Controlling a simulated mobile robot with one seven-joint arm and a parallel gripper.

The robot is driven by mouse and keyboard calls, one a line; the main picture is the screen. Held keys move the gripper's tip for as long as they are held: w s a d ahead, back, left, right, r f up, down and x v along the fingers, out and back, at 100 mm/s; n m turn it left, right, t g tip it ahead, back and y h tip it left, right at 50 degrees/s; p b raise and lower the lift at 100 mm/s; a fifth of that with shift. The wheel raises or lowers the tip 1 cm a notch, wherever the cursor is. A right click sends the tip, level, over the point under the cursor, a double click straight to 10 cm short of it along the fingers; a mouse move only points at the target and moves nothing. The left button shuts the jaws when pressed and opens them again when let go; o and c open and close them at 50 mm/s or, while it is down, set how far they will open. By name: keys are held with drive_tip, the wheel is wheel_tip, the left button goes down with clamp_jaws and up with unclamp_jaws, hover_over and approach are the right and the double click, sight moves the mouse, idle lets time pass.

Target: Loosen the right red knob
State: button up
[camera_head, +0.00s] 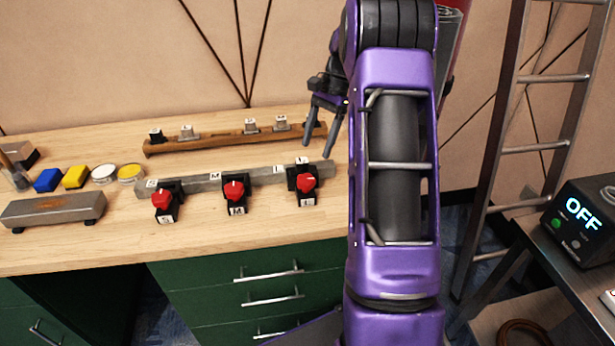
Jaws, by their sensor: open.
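Three red knobs on black mounts stand in a row along a grey bar (205,184) on the wooden workbench. The right red knob (307,182) is on the bar's right end, with a white label below it. The middle red knob (234,190) and the left red knob (162,198) are farther left. My gripper (321,128) hangs above and behind the right red knob, pointing down. Its fingers are apart with nothing visible between them. It is not touching the knob. My purple arm covers the bench to the right of the knob.
A wooden rail (220,138) with several small labelled blocks lies behind the bar, close to my gripper. A blue block (48,180), a yellow block (76,176) and a grey block (53,211) are at left. A ladder (500,150) and a box reading OFF (583,225) stand at right.

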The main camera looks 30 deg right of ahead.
sight(306, 178)
drive_tip(key=b+x, duration=0.1)
drive_tip(key=x, duration=0.8)
drive_tip(key=c, duration=1.1)
